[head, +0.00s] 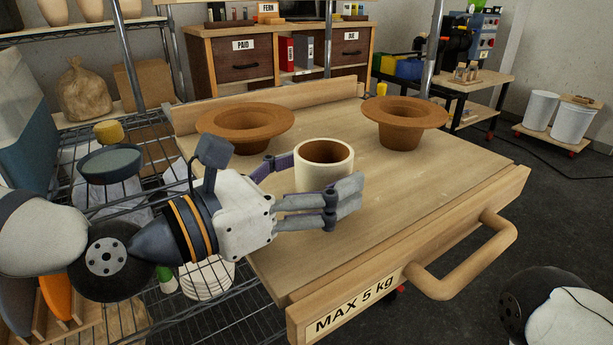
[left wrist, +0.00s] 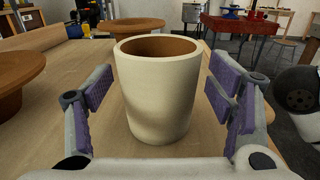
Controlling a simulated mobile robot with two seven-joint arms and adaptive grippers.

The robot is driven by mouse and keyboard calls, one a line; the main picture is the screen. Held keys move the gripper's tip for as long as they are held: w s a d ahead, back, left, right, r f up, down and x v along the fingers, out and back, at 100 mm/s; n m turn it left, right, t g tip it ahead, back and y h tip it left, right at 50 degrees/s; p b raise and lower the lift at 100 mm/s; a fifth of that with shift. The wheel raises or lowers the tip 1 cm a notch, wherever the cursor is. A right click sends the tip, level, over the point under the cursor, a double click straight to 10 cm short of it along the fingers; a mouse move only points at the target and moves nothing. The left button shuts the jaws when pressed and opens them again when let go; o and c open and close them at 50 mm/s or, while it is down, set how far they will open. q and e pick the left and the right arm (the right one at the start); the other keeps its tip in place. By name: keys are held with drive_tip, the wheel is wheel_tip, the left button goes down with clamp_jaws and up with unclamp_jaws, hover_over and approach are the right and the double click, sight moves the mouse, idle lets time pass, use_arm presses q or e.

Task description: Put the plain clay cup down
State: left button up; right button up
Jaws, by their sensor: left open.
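The cup (head: 322,178) is cream outside and brown clay inside. It stands upright on the wooden board (head: 420,190), between the fingers of my left gripper (head: 326,180). The gripper is open, with one finger on the near side of the cup and the other partly hidden behind it. In the left wrist view the cup (left wrist: 160,95) shows whole, with a gap to the purple finger pads on both sides. Its base looks to be on the board. My right gripper is out of view.
Two brown wide-rimmed clay vessels stand on the board: one behind to the left (head: 245,122), one behind to the right (head: 403,115). A raised wooden edge (head: 270,95) runs along the back. A wooden handle (head: 470,265) sticks out at the front right. The front of the board is clear.

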sight(300, 178)
use_arm(q)
drive_tip(key=v, duration=0.6)
drive_tip(key=shift+s+a+r, duration=0.1)
drive_tip(key=shift+a+r, duration=0.1)
drive_tip(key=shift+a, duration=0.1)
drive_tip(key=s+a+r+p, duration=0.1)
drive_tip(key=a+p, duration=0.1)
drive_tip(key=p, duration=0.1)
drive_tip(key=shift+s+p, duration=0.3)
drive_tip(key=shift+s, duration=0.1)
drive_tip(key=shift+s+a+f+p, duration=0.3)
drive_tip(key=shift+s+a+f, duration=0.4)
drive_tip(key=shift+s+a, duration=0.25)
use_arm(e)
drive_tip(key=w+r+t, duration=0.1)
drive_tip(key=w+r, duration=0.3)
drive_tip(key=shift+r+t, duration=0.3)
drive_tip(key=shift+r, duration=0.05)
use_arm(q)
drive_tip(key=shift+w, duration=0.1)
drive_tip(key=shift+a, duration=0.1)
